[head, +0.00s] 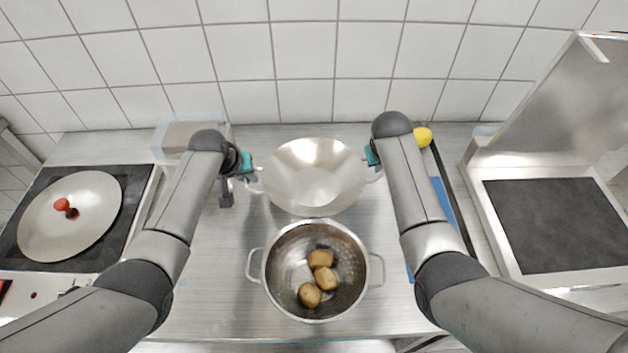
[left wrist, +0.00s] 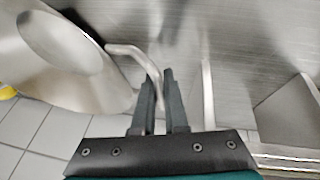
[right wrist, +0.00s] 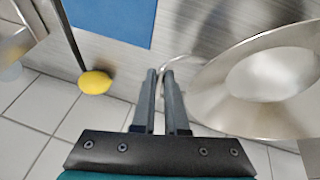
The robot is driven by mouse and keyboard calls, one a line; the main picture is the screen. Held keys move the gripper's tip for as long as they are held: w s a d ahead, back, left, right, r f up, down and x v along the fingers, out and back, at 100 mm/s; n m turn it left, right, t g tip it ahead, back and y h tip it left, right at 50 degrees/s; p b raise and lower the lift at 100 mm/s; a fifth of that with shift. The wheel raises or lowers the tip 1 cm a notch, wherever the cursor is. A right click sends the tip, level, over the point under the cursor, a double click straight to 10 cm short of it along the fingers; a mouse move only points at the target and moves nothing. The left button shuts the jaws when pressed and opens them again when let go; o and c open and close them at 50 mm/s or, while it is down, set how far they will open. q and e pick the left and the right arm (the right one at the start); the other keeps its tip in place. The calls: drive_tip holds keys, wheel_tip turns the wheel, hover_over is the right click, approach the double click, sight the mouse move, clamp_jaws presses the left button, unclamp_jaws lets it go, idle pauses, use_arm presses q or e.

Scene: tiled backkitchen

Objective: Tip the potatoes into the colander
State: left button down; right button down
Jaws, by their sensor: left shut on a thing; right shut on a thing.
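A steel colander (head: 349,238) with two side handles stands on the worktop at the front centre. Three brown potatoes (head: 324,278) lie inside it. A wide steel pan (head: 313,178) is behind the colander, its bright inside showing empty in the head view. My left gripper (head: 252,172) is shut on the pan's left handle, which also shows between the fingers in the left wrist view (left wrist: 158,100). My right gripper (head: 373,160) is shut on the right handle, seen in the right wrist view (right wrist: 162,100). The pan looks tilted; its underside is hidden in the head view.
A lid with a red knob (head: 68,214) lies on the dark hob at left. A clear container (head: 178,134) stands at the back left. A blue board (head: 443,200) and a yellow item (head: 422,137) are beyond my right arm. A dark-topped steel unit (head: 560,225) is at right.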

use_arm(q)
drive_tip(key=shift+a, duration=0.15)
use_arm(e)
drive_tip(key=shift+w+d, duration=0.1)
drive_tip(key=shift+d, duration=0.1)
use_arm(q)
drive_tip(key=c, duration=0.9)
unclamp_jaws()
drive_tip(key=shift+o, duration=0.2)
use_arm(e)
drive_tip(key=shift+a, duration=0.1)
use_arm(q)
drive_tip(key=shift+f, duration=0.1)
use_arm(e)
drive_tip(key=shift+f, duration=0.1)
use_arm(q)
drive_tip(key=shift+s, duration=0.1)
drive_tip(key=shift+r, duration=0.4)
use_arm(e)
drive_tip(key=shift+r, duration=0.25)
wheel_tip(320, 180, up, 4)
drive_tip(key=p, duration=0.4)
drive_tip(key=shift+f, duration=0.1)
use_arm(q)
drive_tip(key=v, duration=1.1)
drive_tip(key=shift+r, duration=0.15)
drive_tip(key=shift+s, duration=0.1)
